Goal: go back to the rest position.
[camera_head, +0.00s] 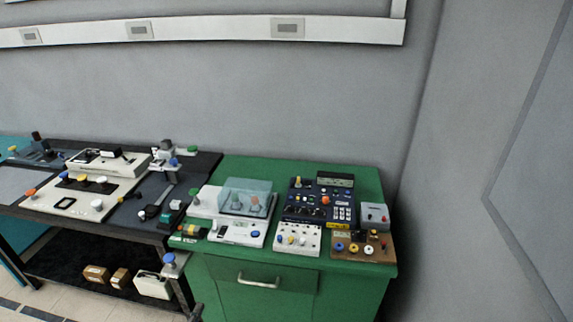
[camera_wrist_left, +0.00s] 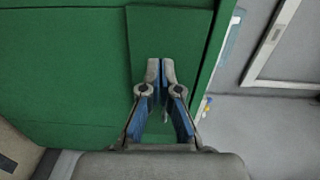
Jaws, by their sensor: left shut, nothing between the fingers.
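My left gripper shows in the left wrist view (camera_wrist_left: 161,72), its two blue-padded fingers together at the tips with nothing between them. Green cabinet surfaces (camera_wrist_left: 60,70) fill much of that view behind the fingers. In the head view, only a small grey part of the left gripper (camera_head: 196,313) shows at the bottom edge, in front of the green cabinet (camera_head: 235,298) and low on its left side. My right gripper is in neither view.
On the cabinet stand a device with a clear cover (camera_head: 246,196), a dark blue instrument (camera_head: 318,208) and a brown board (camera_head: 362,247). A dark bench (camera_head: 140,229) with apparatus stands at left. A drawer handle (camera_head: 258,281) sticks out. Grey wall lies at right.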

